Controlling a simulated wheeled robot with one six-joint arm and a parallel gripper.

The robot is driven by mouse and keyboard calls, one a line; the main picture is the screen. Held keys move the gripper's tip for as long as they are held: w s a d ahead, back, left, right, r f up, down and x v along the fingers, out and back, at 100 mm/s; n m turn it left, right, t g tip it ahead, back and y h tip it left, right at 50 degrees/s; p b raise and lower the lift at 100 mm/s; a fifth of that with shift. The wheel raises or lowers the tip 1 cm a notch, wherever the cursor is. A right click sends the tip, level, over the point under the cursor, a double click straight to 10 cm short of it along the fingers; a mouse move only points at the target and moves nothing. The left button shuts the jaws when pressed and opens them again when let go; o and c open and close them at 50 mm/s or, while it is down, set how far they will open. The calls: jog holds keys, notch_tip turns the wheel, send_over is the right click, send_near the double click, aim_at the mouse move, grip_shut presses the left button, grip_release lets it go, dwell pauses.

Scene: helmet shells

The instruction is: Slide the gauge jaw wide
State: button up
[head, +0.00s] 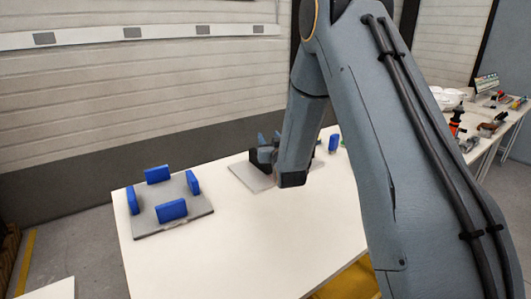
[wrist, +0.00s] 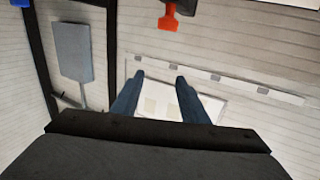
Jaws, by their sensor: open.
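My gripper (wrist: 160,78) is open, with its two blue-grey fingers apart and nothing visible between them in the wrist view. In the head view my gripper (head: 264,142) is over the middle of the white table (head: 250,225), close above a grey plate (head: 250,178) that it partly covers.
A grey base plate (head: 168,218) with several upright blue blocks (head: 172,210) lies at the table's left. A side table at the right holds an orange and black tool (head: 456,122) and other items. The table's front middle is bare. An orange-red piece (wrist: 168,20) shows in the wrist view.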

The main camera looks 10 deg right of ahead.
notch_tip(320, 180, down, 8)
jog(key=shift+f+p, duration=0.1)
jog(key=shift+p, duration=0.6)
jog(key=w+p, duration=0.1)
jog(key=w, duration=0.6)
jog(key=shift+w, duration=0.3)
jog(key=shift+r, duration=0.2)
grip_shut()
